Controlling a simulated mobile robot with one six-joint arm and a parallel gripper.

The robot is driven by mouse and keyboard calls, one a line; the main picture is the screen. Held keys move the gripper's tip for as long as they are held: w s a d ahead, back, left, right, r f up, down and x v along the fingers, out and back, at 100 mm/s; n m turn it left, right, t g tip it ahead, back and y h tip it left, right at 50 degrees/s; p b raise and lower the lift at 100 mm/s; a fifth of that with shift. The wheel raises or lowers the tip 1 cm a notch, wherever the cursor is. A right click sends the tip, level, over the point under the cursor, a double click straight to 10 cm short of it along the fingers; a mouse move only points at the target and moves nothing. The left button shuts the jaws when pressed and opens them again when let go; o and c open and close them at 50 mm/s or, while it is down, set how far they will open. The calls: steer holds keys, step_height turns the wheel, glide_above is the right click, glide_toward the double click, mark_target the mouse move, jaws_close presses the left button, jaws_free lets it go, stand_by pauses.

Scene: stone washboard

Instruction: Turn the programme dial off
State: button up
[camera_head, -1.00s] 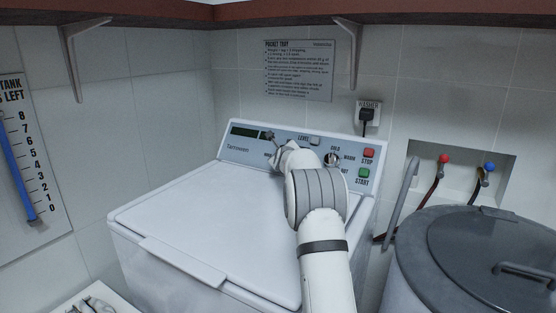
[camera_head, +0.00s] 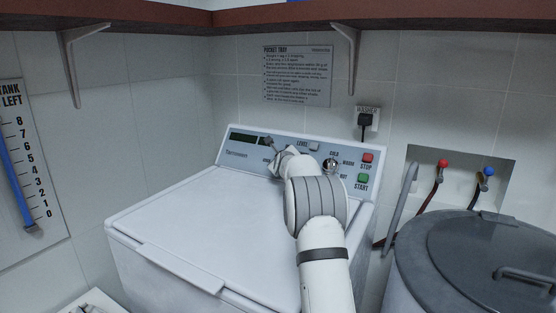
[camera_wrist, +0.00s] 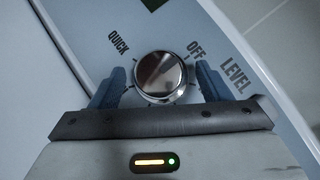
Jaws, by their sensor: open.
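The programme dial (camera_wrist: 160,76) is a round silver knob on the washer's panel, seen in the wrist view. Tick marks ring it, with the word QUICK at its upper left and OFF at its upper right. My gripper (camera_wrist: 158,84) is open, with one blue finger on each side of the dial. The right finger lies close to the dial's edge; I cannot tell whether either finger touches it. The dial's pointer is not clear. In the head view my gripper (camera_head: 272,145) is small at the panel, and my arm hides the dial there.
The washer (camera_head: 180,225) has a closed white lid. A second knob (camera_head: 331,165), a red STOP button (camera_head: 367,158) and a green START button (camera_head: 363,178) sit right of my arm. A lidded grey drum (camera_head: 480,255) stands at right. A shelf bracket (camera_head: 348,60) hangs above.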

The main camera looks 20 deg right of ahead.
steer(key=b+v, duration=0.4)
steer(key=v, duration=0.3)
steer(key=shift+s, duration=0.2)
steer(key=shift+s+a, duration=0.1)
steer(key=shift+s, duration=0.1)
steer(key=shift+r, duration=0.1)
